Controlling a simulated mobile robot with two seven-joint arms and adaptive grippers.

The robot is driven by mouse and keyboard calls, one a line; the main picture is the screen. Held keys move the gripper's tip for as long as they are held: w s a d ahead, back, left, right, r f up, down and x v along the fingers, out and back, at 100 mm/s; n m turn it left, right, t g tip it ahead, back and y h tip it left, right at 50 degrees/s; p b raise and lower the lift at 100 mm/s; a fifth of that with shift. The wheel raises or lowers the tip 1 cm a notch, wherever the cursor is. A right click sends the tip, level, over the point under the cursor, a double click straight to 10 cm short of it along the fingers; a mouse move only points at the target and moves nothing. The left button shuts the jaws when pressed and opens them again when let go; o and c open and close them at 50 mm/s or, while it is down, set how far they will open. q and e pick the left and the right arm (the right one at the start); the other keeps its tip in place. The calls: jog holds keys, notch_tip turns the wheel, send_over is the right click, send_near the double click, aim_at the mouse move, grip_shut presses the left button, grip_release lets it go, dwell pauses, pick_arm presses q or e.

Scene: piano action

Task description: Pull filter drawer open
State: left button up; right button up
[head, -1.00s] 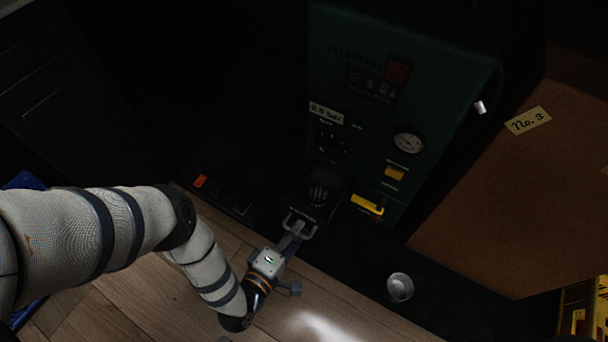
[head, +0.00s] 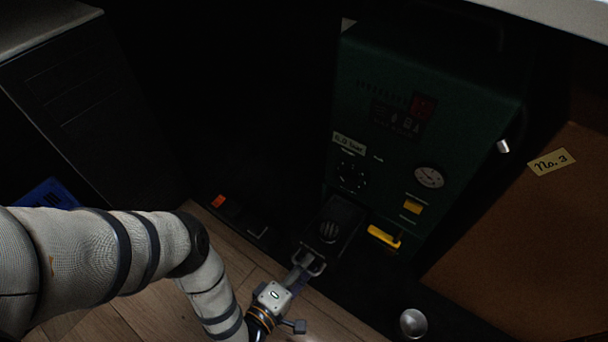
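The filter drawer (head: 329,230) looks to be the black block with a round ribbed top, sticking out low from the front of the dark green machine (head: 385,75). My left gripper (head: 312,263) is at the drawer's front end, with a grey U-shaped piece where they meet. I cannot tell whether this piece is the drawer's handle or my fingers. The fingertips are dark and small, so their opening is not clear. My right gripper is not in view.
A yellow handle (head: 384,237) sits on the machine just right of the drawer. A metal cup (head: 413,322) stands at the lower right. A brown panel labelled No. 3 (head: 520,215) fills the right side.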

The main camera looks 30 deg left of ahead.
pick_arm(q)
jog(key=v, duration=1.2)
